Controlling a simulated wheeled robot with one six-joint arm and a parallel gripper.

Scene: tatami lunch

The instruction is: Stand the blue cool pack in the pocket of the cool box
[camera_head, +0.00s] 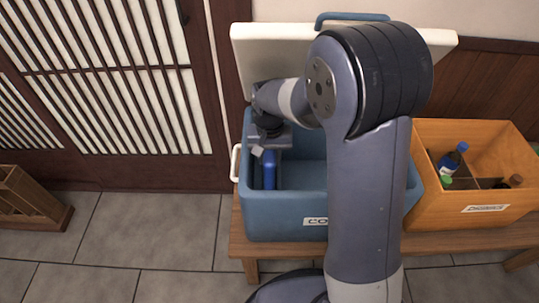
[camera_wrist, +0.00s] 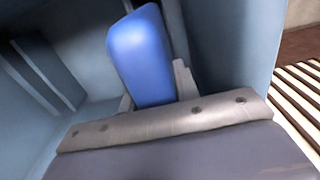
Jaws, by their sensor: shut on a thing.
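The blue cool pack (camera_wrist: 140,55) is between the fingers of my gripper (camera_wrist: 152,101) in the wrist view. In the head view the cool pack (camera_head: 269,169) stands roughly upright inside the left part of the blue cool box (camera_head: 286,222), with my gripper (camera_head: 262,148) at its upper end. The wrist view shows the box walls (camera_wrist: 235,45) close around the pack. A divider shows beside the pack in the head view, so it appears to be in the narrow left pocket. Its lower end is hidden, and I cannot tell whether it touches the floor.
The box's white lid (camera_head: 275,50) stands open at the back. An orange crate (camera_head: 452,213) with bottles (camera_head: 453,158) stands to the right on the same wooden bench (camera_head: 300,249). A slatted screen door is at the left. A small wooden rack (camera_head: 30,210) stands on the tiled floor.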

